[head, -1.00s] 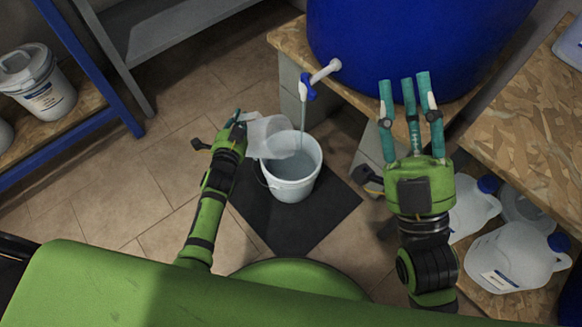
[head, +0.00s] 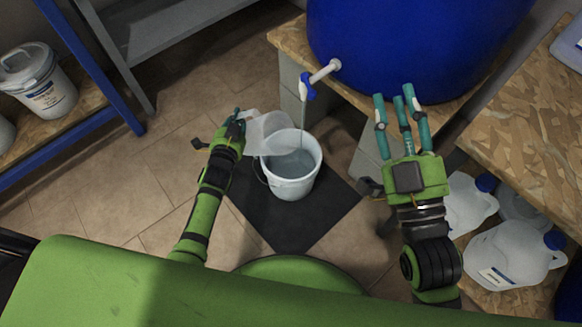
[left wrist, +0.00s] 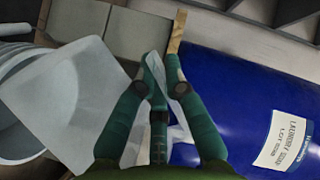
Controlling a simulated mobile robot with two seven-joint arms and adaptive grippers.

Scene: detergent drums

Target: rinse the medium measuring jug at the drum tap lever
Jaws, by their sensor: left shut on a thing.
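The measuring jug (head: 266,129) is pale and translucent. My left gripper (head: 238,119) is shut on it at the left of its body and holds it tilted over the white bucket (head: 291,184). In the left wrist view the jug (left wrist: 70,100) lies left of the fingers (left wrist: 158,75). The white drum tap (head: 325,71) with its blue lever (head: 307,88) sticks out from the blue drum (head: 415,45). A thin stream falls from it to the bucket, which holds liquid. My right gripper (head: 396,100) is open and empty, right of the tap and in front of the drum.
The bucket stands on a dark mat (head: 325,205) on the tiled floor. The drum sits on a wooden-topped stand (head: 290,42). White jugs with blue caps (head: 510,255) fill a shelf at the lower right. A lidded pail (head: 40,85) stands on the left shelf.

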